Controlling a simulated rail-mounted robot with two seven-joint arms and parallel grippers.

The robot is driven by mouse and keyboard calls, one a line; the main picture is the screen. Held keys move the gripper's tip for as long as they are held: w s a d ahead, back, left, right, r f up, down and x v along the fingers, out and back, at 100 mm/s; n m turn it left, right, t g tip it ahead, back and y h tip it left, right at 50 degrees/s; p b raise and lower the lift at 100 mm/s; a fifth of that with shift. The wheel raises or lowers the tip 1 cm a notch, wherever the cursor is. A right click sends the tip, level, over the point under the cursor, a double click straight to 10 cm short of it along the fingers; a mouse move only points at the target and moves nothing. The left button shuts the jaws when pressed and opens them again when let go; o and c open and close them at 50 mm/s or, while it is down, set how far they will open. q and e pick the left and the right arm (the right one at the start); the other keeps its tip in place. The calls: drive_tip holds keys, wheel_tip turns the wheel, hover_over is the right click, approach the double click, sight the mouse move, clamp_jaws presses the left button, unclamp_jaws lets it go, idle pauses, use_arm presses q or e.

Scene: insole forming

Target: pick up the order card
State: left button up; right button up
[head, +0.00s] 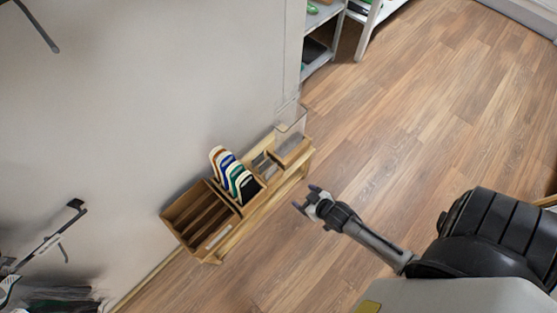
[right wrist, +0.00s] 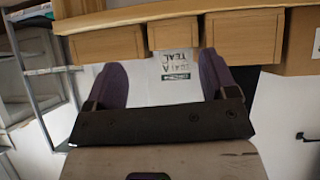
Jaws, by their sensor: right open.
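The order card (right wrist: 180,64) shows in the right wrist view as a white card with dark lettering that reads TEAL and a green strip. It appears between the two fingertips of my right gripper (right wrist: 163,64), beyond them, and no finger is seen touching it. In the head view my right gripper (head: 307,198) is open and empty, to the right of the low wooden bench (head: 240,228). I cannot make out the card in the head view. My left gripper is not in view.
On the bench stand a brown divided box (head: 190,217), a rack of coloured insoles (head: 232,175) and a clear holder (head: 291,125). The bench is against the pale wall (head: 150,90). A shelf unit (head: 318,55) stands beyond. The wooden floor (head: 400,150) on the right is clear.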

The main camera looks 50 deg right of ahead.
wheel_tip(320, 180, up, 3)
drive_tip(key=w+t, duration=0.2)
drive_tip(key=t, duration=0.1)
drive_tip(key=t+b, duration=0.1)
drive_tip(key=b, duration=0.3)
approach(271, 171)
drive_tip(key=x, duration=0.4)
drive_tip(key=shift+w+d+f+y, duration=0.25)
drive_tip(key=shift+w+f+y, duration=0.05)
drive_tip(key=shift+w+f, duration=0.1)
drive_tip(key=shift+w+d+b, duration=0.1)
drive_tip(key=shift+w+b, duration=0.1)
drive_tip(key=shift+b, duration=0.15)
drive_tip(key=b+x, duration=0.3)
drive_tip(key=x, duration=0.1)
drive_tip(key=shift+w+b, duration=0.35)
drive_tip(key=shift+w, duration=0.15)
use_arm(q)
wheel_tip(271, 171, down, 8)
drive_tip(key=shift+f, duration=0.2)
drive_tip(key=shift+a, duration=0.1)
use_arm(e)
drive_tip(key=shift+s, duration=0.1)
